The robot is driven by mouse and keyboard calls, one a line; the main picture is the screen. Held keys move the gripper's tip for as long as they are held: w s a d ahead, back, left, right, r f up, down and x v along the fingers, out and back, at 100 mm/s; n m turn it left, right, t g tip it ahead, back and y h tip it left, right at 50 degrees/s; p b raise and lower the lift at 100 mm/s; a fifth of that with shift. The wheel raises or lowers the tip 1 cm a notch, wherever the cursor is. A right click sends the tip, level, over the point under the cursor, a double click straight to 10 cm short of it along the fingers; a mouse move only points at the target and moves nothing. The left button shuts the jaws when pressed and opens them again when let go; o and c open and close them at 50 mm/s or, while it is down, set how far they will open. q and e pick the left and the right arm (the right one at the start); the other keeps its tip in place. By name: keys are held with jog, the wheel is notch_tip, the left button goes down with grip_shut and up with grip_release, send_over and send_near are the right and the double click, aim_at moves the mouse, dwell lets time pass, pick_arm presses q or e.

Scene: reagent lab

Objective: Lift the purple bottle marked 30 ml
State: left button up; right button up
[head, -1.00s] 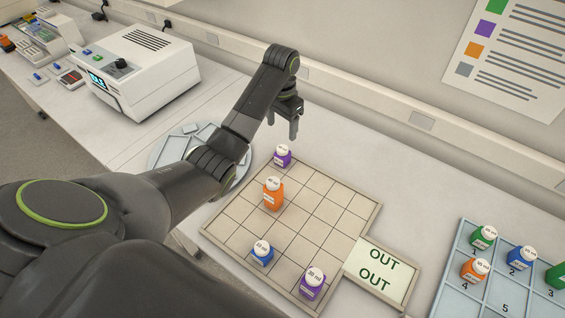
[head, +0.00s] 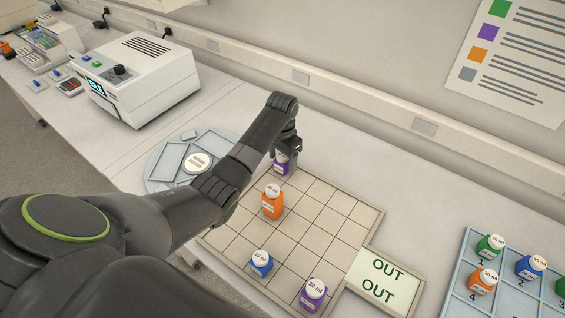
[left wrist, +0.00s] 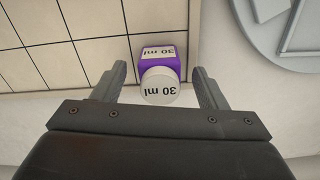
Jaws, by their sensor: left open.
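The purple bottle marked 30 ml (head: 281,168) stands upright at the far corner of the tan gridded board (head: 325,213). In the left wrist view, its white cap and label (left wrist: 160,86) both read 30 ml. My left gripper (head: 284,158) is over this bottle, partly hiding it in the head view. In the left wrist view, the open gripper (left wrist: 160,74) has one finger on each side of the bottle, with gaps showing on both sides. A second purple bottle (head: 313,294) stands at the board's near edge; its marking is small to read. My right gripper is not in view.
On the board stand an orange bottle (head: 272,203) and a blue bottle (head: 261,263). An OUT panel (head: 384,280) joins the board's right side. A numbered rack (head: 462,262) with several bottles is at right. A round grey tray (head: 163,161) lies left of the gripper.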

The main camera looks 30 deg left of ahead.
pick_arm(q)
jog(key=shift+f, duration=1)
jog(key=c, duration=1.1)
jog(key=shift+r, duration=0.15)
